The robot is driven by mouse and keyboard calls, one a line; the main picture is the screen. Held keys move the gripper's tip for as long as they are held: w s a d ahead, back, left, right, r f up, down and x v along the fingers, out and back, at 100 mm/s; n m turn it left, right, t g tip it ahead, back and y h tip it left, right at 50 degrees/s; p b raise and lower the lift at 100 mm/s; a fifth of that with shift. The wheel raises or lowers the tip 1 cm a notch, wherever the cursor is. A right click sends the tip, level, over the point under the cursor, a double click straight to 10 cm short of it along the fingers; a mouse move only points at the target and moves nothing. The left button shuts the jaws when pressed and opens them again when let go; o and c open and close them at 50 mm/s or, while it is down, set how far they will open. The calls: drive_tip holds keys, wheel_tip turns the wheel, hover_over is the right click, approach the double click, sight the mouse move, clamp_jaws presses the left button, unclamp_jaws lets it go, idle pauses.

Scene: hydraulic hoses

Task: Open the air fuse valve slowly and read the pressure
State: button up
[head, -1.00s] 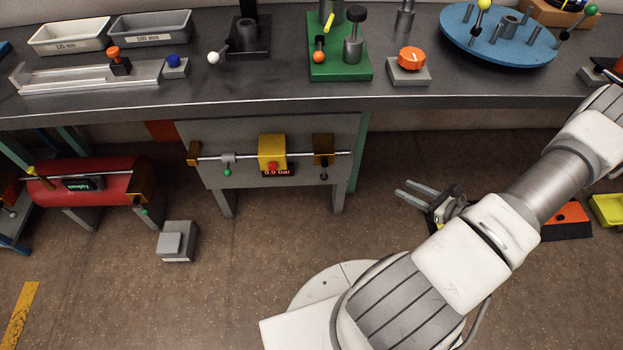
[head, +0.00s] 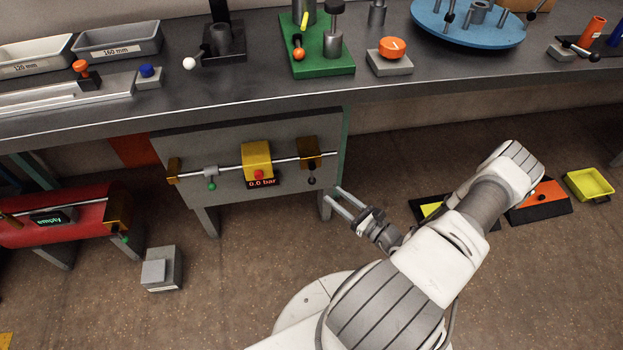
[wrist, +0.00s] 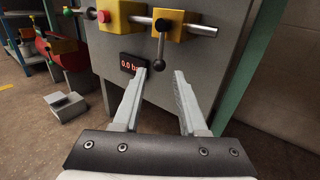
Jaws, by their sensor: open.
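A grey panel (head: 235,135) under the bench carries a horizontal pipe. On the pipe sit a small valve with a green-knobbed lever (head: 211,184), a yellow box (head: 257,160) with a red button, and an ochre block (head: 310,160) with a black-knobbed lever (head: 312,179). The display (head: 262,183) below the yellow box reads 0.0 bar. My gripper (head: 332,201) is open and empty, just right of the panel in the head view. In the wrist view the black-knobbed lever (wrist: 160,45) hangs down beyond my open fingertips (wrist: 160,74), apart from them. I cannot tell which lever is the air fuse valve.
A red tank (head: 60,218) with a display reading "empty" stands left. A grey pedal-like box (head: 161,268) is on the floor. The bench (head: 180,108) overhangs the panel. Black floor pads and a yellow tray (head: 590,184) lie right.

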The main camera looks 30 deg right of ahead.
sight(313, 179)
drive_tip(key=b+x, duration=0.2)
drive_tip(key=x, duration=0.8)
drive_tip(key=shift+w, duration=0.3)
clamp_jaws()
drive_tip(key=shift+f, duration=0.1)
drive_tip(key=shift+s+f, duration=0.15)
drive_tip(key=shift+f, duration=0.05)
idle(0.6)
